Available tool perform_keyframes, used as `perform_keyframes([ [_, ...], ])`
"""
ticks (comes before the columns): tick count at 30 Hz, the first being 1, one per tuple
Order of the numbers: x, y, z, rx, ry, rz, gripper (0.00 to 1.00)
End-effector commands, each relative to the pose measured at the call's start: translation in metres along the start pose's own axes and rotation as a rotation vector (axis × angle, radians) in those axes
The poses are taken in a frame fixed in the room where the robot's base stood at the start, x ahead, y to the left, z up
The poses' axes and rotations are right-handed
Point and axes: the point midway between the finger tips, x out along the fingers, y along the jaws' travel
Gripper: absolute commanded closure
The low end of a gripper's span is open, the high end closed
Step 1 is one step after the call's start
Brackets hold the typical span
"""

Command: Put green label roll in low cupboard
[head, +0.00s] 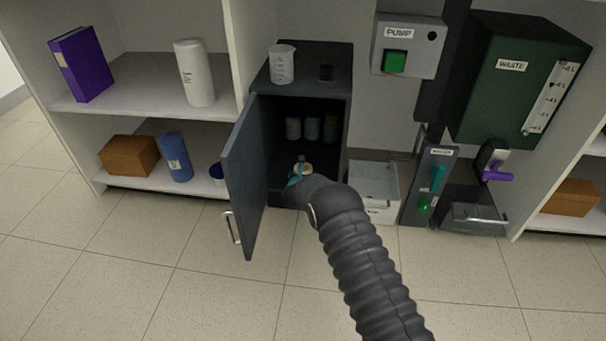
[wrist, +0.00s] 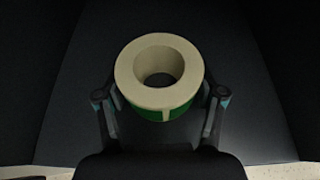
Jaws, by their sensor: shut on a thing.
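The green label roll (wrist: 160,80) shows in the wrist view as a cream ring with an open core and a green outer side below it. My gripper (wrist: 160,103) is shut on it, one finger on each side. In the head view my gripper (head: 301,172) is at the open front of the low cupboard (head: 311,73), and a small pale part of the roll (head: 304,167) shows there. The cupboard is dark grey, with its door (head: 247,172) swung open to the left. The wrist view shows the dark cupboard floor (wrist: 235,60) around the roll. Whether the roll touches the floor I cannot tell.
Several small jars (head: 311,128) stand at the back inside the cupboard. A white bin (head: 374,186) is close on the right. The shelves (head: 150,82) on the left hold other items.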

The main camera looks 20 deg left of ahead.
Motion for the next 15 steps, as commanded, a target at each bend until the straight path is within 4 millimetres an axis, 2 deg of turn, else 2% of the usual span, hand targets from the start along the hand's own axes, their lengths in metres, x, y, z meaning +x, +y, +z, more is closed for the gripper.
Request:
perform_keyframes([
  [2,0.0009,0.0001,-0.0020,0.000,0.000,0.000,0.69],
  [3,0.0007,0.0001,-0.0016,0.000,0.000,0.000,0.21],
  [5,0.0007,0.0002,-0.0017,0.000,0.000,0.000,0.06],
  [15,0.0004,0.0002,-0.0011,0.000,0.000,0.000,0.06],
])
